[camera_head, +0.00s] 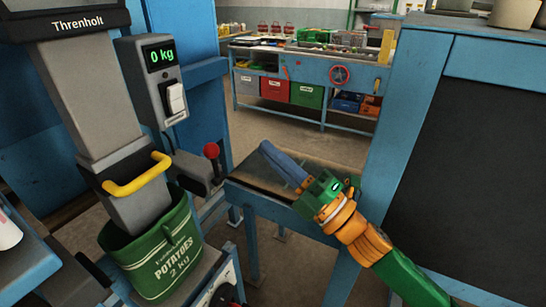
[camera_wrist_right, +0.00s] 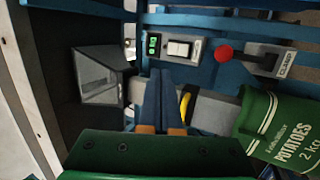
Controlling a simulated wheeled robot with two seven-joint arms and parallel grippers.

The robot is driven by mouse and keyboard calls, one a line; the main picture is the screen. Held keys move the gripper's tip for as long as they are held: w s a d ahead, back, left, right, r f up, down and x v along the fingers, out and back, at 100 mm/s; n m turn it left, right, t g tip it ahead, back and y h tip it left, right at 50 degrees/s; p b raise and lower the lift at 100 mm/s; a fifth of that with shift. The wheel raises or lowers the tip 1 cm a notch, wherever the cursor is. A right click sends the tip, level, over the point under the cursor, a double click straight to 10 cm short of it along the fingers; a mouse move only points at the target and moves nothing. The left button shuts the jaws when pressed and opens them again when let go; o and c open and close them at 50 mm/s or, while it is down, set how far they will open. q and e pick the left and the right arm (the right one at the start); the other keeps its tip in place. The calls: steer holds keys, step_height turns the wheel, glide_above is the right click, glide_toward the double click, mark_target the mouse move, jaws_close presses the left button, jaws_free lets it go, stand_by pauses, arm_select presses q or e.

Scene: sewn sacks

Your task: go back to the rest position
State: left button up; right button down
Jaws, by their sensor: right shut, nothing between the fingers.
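My right gripper (camera_head: 267,149) is shut and empty, with its blue fingers pointing up and left over a low blue-framed bench, right of the filling machine. In the right wrist view its closed fingers (camera_wrist_right: 161,75) stand in the middle, in front of the machine. A green potato sack (camera_head: 163,257) sits around the lower end of the grey chute (camera_head: 130,198), apart from my gripper. The sack also shows in the right wrist view (camera_wrist_right: 290,130). My left gripper is in neither view.
The scale display (camera_head: 160,56) reads 0 kg above a white switch. A red-knobbed lever (camera_head: 211,151) stands left of my gripper. A blue cabinet with a dark panel (camera_head: 472,150) rises close on the right. A blue workbench (camera_head: 310,72) with coloured bins stands behind, across open floor.

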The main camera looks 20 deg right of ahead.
steer(key=s+d+f+m+g+h, duration=0.2)
steer(key=f+m+g+h, duration=0.2)
steer(key=f+m+h, duration=0.55)
steer(key=s+d+f+m+g+h, duration=0.2)
steer(key=f+m+g, duration=0.35)
steer(key=f, duration=0.85)
steer(key=s+a+f+m+g, duration=0.2)
steer(key=s+f+m+g, duration=0.1)
steer(key=s+f, duration=0.4)
steer(key=s+a+f+m+g, duration=0.2)
steer(key=s+f+m+g, duration=0.15)
steer(key=s, duration=0.45)
steer(key=s+f+g, duration=0.2)
steer(key=s+f, duration=0.1)
steer(key=f, duration=1.5)
steer(key=s+d+f+g, duration=0.1)
steer(key=s+d+f, duration=0.1)
steer(key=s+f, duration=0.8)
steer(key=shift+s+d+n, duration=0.3)
steer(key=shift+s+n, duration=0.15)
steer(key=shift+s, duration=0.65)
